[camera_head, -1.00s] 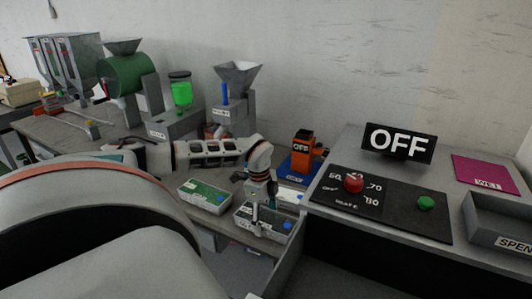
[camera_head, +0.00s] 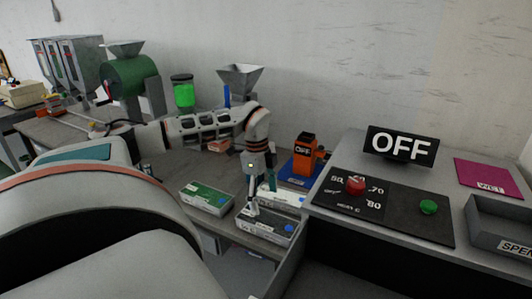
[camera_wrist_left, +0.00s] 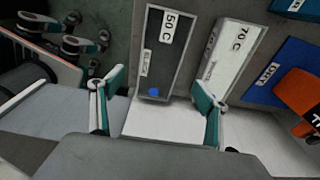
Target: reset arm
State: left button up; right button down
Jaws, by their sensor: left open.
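My left gripper (camera_head: 259,203) is at the end of the arm that reaches in from the left. It is above the worktop over a dark grey box (camera_head: 266,225). In the left wrist view its two teal-padded fingers (camera_wrist_left: 160,97) are spread apart with nothing between them. The grey box, labelled 50 C (camera_wrist_left: 167,75) and with a blue dot, lies ahead of the fingers. A pale box labelled 70 C (camera_wrist_left: 237,50) is beside it. My right gripper is not in view.
A green-topped box (camera_head: 206,198) lies left of the gripper. At right are a control panel (camera_head: 385,212) with red and green buttons, an OFF sign (camera_head: 400,145) and a grey tray (camera_head: 505,222). Hoppers stand behind.

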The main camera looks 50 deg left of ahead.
pick_arm(q)
jog(key=shift+a+r, duration=0.1)
jog(key=shift+r, duration=0.9)
